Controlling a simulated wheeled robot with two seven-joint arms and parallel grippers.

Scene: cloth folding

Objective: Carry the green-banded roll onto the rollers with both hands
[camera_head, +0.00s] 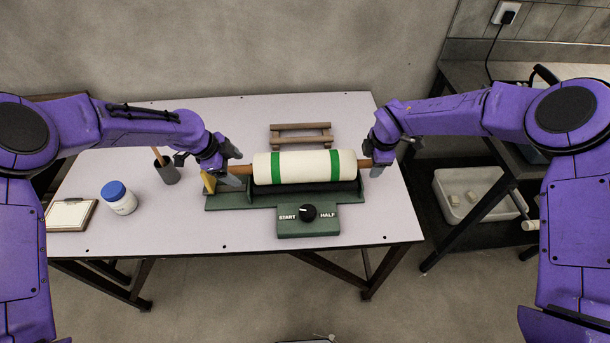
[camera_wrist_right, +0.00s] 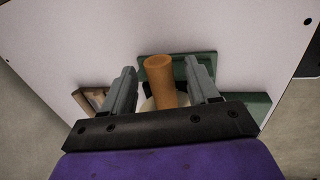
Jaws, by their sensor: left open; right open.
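The white roll (camera_head: 303,166) with two green bands lies level over the green roller machine (camera_head: 250,201). Its brown core ends stick out on both sides. The dark rollers (camera_head: 330,187) show just below the roll; I cannot tell whether it fully rests on them. My left gripper (camera_head: 233,172) is open at the roll's left core end. My right gripper (camera_head: 372,163) is open at the right core end. In the right wrist view the brown core end (camera_wrist_right: 161,80) stands between the two open fingers (camera_wrist_right: 163,88), with gaps at both sides.
A wooden rack (camera_head: 300,128) stands empty behind the machine. The machine's front has a dial (camera_head: 307,212). A cup with a stick (camera_head: 166,172), a blue-lidded jar (camera_head: 119,198) and a clipboard (camera_head: 71,214) are at the left. A yellow object (camera_head: 208,182) is by the left gripper.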

